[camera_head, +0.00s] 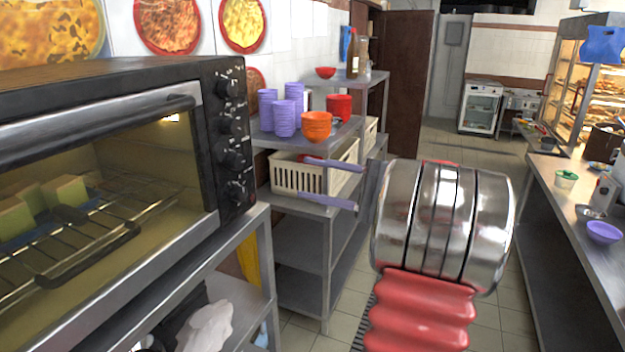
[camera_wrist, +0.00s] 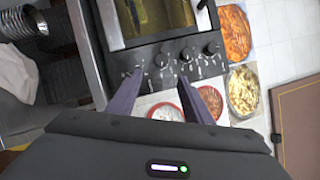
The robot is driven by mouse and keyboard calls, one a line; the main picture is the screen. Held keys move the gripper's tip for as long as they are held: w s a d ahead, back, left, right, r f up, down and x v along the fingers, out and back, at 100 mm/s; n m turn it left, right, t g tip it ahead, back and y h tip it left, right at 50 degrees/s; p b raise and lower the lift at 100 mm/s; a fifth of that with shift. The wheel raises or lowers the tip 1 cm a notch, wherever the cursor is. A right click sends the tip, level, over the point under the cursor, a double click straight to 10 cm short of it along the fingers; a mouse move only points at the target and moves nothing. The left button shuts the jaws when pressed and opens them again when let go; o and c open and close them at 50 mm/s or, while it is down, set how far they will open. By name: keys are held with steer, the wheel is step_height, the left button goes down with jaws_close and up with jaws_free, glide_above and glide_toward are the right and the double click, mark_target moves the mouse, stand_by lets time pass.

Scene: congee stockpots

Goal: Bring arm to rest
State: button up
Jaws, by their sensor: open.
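My gripper (camera_wrist: 160,75) is open, its two purple fingers apart with nothing between them. In the wrist view its fingers point toward the knob panel of the black and steel oven (camera_wrist: 165,57), which appears rotated. In the head view the fingers (camera_head: 303,178) show left of my chrome and red arm, in front of the shelf unit. There they point left toward the oven (camera_head: 222,130). The gripper's body is hidden behind my arm in that view. The fingers look apart from the oven.
The oven's window shows yellowish blocks (camera_head: 62,193) on a rack. A metal shelf unit (camera_head: 318,262) holds purple cups (camera_head: 284,118), orange bowls (camera_head: 317,125) and a cream basket (camera_head: 297,178). A counter (camera_head: 560,205) with a purple bowl (camera_head: 604,232) runs along the right. Floor between is clear.

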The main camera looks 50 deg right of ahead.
steer(key=shift+w, duration=0.1)
stand_by(0.3)
steer(key=a+f+m+g+h, duration=0.1)
steer(key=a+f+g+h, duration=0.2)
steer(key=f, duration=0.6)
steer(key=a+f+m+g+h, duration=0.1)
steer(key=a+f+g+h, duration=0.2)
steer(key=f, duration=0.5)
steer(key=s+a+f+n+g+h, duration=0.2)
steer(key=s+a+f+g, duration=0.1)
steer(key=a, duration=0.2)
steer(key=s+a+f+n+g+h, duration=0.1)
steer(key=s+a+f+n+g, duration=0.15)
steer(key=a, duration=0.35)
steer(key=s+a+r+n+t+h, duration=0.1)
steer(key=a+r+n+h, duration=0.1)
steer(key=a+n, duration=0.3)
steer(key=s+a+r+n+h, duration=0.2)
steer(key=a+n, duration=0.4)
steer(key=a, duration=0.5)
steer(key=shift+a+r+t, duration=0.2)
steer(key=shift+r+t, duration=0.1)
steer(key=shift+t, duration=0.05)
steer(key=shift+n, duration=0.25)
